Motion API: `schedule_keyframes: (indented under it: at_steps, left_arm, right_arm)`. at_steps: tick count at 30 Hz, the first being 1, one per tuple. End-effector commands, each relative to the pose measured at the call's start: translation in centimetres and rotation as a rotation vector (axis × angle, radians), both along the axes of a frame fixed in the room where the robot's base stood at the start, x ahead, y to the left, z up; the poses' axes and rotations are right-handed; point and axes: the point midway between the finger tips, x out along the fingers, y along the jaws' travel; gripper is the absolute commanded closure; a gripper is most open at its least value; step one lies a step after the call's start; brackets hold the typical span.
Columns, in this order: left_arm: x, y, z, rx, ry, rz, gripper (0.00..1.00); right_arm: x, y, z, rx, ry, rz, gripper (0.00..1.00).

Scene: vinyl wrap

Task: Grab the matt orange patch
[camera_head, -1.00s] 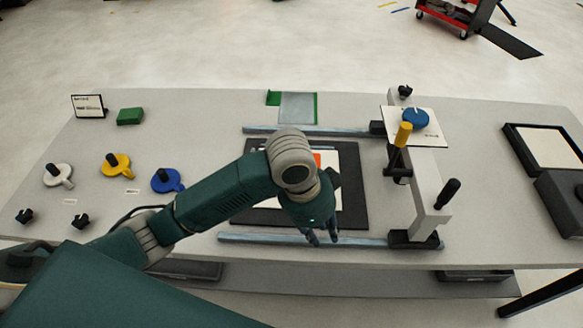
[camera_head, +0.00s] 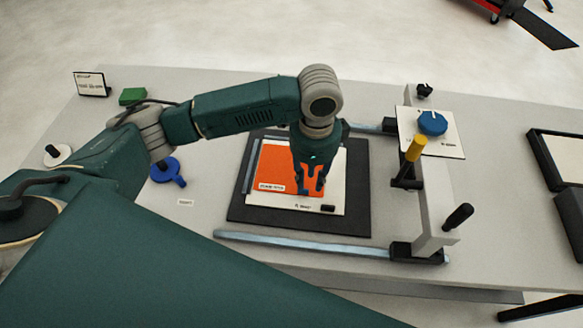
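The matt orange patch (camera_head: 273,165) is a flat orange square with a small white label at its lower left. It lies on a white sheet (camera_head: 334,205) on a black square board (camera_head: 357,220) in the middle of the table. My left gripper (camera_head: 310,190) points down over the right part of the patch and hides some of it. Its fingers are apart, with orange showing between them. I cannot tell whether the fingertips touch the patch. My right gripper is not in view.
A grey gantry (camera_head: 436,215) on blue-grey rails (camera_head: 300,245) stands right of the board, with black and yellow handles. A blue disc (camera_head: 165,170) and green block (camera_head: 132,96) are at left.

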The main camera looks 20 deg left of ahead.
Motion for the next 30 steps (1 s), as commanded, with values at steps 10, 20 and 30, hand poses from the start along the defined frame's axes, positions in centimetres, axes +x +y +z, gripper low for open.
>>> schedule_keyframes:
  at_steps: [10, 20, 30]
  left_arm:
    - [-0.4, 0.4, -4.4, 0.002, 0.002, 0.001, 0.73]
    - [-0.4, 0.3, -5.3, 0.001, -0.002, 0.001, 0.73]
    - [-0.3, 0.3, -5.3, 0.001, -0.002, 0.001, 1.0]
  right_arm:
    - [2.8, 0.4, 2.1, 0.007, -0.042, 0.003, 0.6]
    - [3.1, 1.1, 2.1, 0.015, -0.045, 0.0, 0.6]
    - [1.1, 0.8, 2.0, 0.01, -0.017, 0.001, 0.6]
